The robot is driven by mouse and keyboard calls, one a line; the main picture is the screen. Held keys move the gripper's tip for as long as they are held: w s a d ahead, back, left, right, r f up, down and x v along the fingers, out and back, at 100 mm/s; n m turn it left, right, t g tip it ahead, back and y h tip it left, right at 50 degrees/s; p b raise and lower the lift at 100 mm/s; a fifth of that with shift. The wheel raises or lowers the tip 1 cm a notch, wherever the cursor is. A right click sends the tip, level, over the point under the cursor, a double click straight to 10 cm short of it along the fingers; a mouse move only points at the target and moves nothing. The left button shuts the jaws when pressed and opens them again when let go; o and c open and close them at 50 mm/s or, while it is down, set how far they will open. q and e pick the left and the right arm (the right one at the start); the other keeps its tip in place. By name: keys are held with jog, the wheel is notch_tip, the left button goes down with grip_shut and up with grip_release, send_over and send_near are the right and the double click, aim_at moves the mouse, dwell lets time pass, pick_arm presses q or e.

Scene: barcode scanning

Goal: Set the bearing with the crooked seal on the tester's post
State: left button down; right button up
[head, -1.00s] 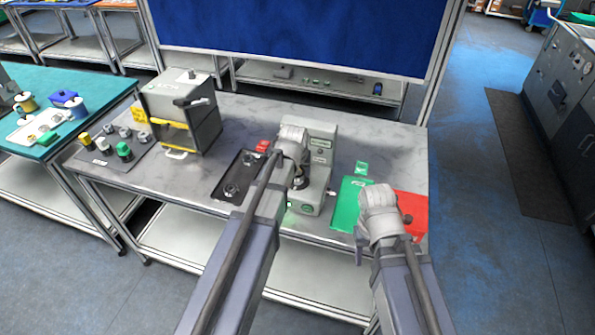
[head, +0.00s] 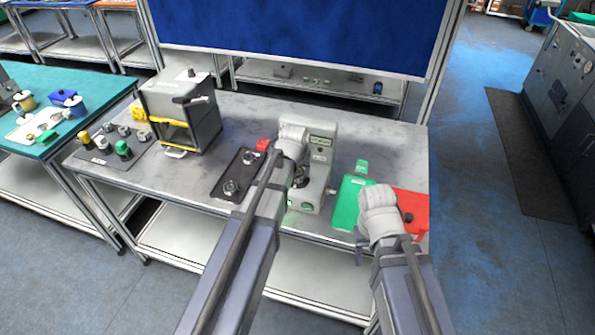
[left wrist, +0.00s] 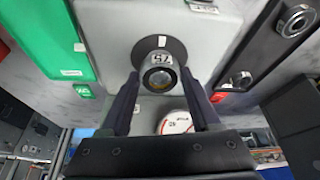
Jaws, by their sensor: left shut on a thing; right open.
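My left gripper (left wrist: 160,82) is shut on a small round bearing (left wrist: 158,77), with one dark finger on each side of it. The bearing is over the dark round plate on the base of the grey tester (head: 318,172). Whether it is seated on the post or just above it I cannot tell, as the post is hidden behind it. Its seal is too small to judge. In the head view my left wrist covers most of the grip. My right gripper (head: 358,252) is open, low at the front edge by the green mat, partly hidden by its own wrist.
A black tray (head: 240,172) with two round bearings lies left of the tester. The green mat (head: 350,202) and a red bin (head: 411,208) are to the right. A grey box machine (head: 182,112) and a mat of small parts (head: 98,156) stand further left.

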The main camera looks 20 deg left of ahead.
pick_arm(q)
jog(key=shift+f+b, duration=0.35)
jog(key=shift+c, duration=0.2)
grip_release()
jog(key=shift+o, duration=0.2)
jog(key=shift+r, duration=0.15)
notch_tip(320, 180, up, 7)
jog(key=p, duration=0.7)
jog(key=shift+r+p, duration=0.15)
jog(key=shift+p, duration=0.2)
